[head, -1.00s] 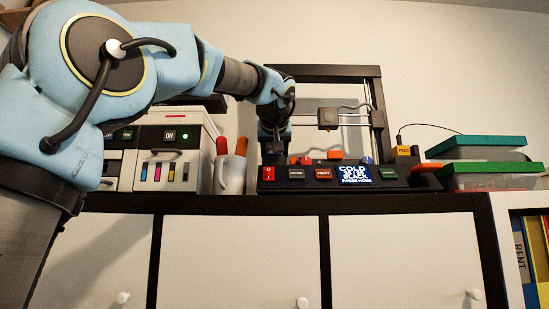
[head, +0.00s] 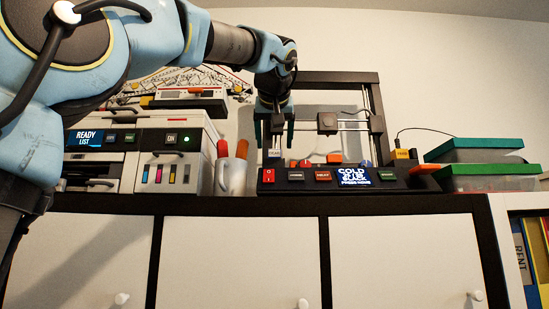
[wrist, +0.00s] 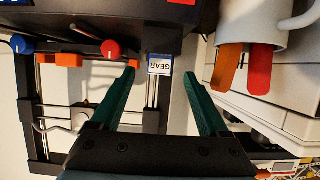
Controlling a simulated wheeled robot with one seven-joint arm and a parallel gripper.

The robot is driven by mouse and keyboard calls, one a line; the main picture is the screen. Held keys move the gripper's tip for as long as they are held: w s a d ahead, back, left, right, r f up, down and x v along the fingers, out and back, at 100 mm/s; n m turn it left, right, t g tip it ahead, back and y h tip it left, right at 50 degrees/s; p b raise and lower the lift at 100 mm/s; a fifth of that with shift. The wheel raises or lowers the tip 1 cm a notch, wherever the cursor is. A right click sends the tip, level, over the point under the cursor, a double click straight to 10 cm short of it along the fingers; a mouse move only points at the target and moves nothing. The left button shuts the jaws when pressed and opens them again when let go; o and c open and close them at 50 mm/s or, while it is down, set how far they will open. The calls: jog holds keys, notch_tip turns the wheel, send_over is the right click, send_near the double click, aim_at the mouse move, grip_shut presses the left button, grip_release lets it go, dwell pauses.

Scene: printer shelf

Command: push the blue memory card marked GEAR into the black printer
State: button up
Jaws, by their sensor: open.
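The blue memory card marked GEAR (wrist: 160,66) stands at the edge of the black printer (wrist: 120,14) in the wrist view, with its white label showing. In the head view the card (head: 275,154) sticks up above the left part of the black printer (head: 300,186). How deep it sits is hidden. My gripper (head: 275,146) is open above it. In the wrist view the fingers of my gripper (wrist: 160,76) stand wide apart, one on each side of the card, with gaps between. Nothing is held.
A white cup (head: 229,177) with orange and red pens stands left of the black printer. A white printer (head: 170,160) is farther left. The black printer's frame (head: 325,77) rises behind. Clear boxes with green lids (head: 490,168) stand at right.

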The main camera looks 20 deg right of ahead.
jog(key=shift+v, duration=1.3)
